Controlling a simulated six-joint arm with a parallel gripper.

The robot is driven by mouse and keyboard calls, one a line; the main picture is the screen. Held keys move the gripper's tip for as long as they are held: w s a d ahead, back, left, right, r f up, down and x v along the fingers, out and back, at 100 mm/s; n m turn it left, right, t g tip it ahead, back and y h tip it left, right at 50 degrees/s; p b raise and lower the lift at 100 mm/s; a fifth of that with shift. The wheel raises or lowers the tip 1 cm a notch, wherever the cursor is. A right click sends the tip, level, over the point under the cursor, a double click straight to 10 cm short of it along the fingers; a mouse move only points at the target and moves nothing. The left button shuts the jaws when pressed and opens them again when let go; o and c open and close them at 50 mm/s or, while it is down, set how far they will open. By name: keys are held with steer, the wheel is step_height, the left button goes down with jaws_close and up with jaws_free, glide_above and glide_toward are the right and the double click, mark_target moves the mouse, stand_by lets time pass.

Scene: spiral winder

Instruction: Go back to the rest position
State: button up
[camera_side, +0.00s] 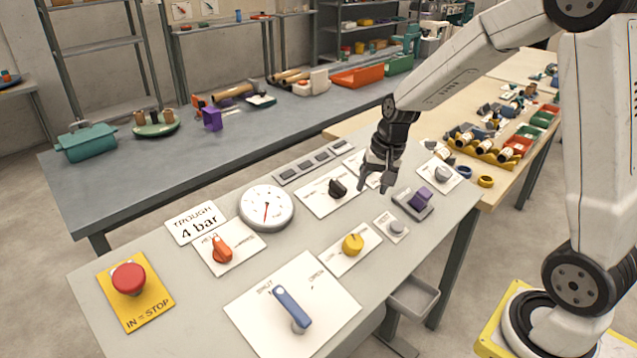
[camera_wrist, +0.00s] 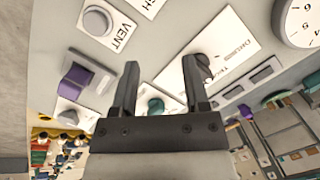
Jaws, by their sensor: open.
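My gripper (camera_side: 376,182) hangs above the far right part of the grey control panel (camera_side: 190,290), open and empty. In the wrist view my gripper (camera_wrist: 160,80) shows two dark fingers apart, with bare panel and a green knob (camera_wrist: 155,105) between and below them. A black knob (camera_side: 338,187) stands left of the gripper in the side view. A purple rocker switch (camera_side: 420,198) stands to its right. In the wrist view the right finger overlaps the black knob (camera_wrist: 205,66); I cannot tell from it how far apart they are.
The panel also bears a gauge (camera_side: 266,208), an orange knob (camera_side: 221,248), a yellow knob (camera_side: 352,243), a blue lever (camera_side: 291,309), a grey vent button (camera_side: 397,228) and a red stop button (camera_side: 128,279). A grey bin (camera_side: 413,297) hangs at the front edge. Benches with loose goods stand behind.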

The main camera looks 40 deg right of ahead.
steer(key=s+a+f+n+h, duration=0.1)
steer(key=s+a+f+n, duration=0.1)
steer(key=s+a+n, duration=0.6)
steer(key=shift+s+a+f+n+t, duration=0.2)
steer(key=shift+s+f+n+t, duration=0.15)
steer(key=shift+s, duration=1.35)
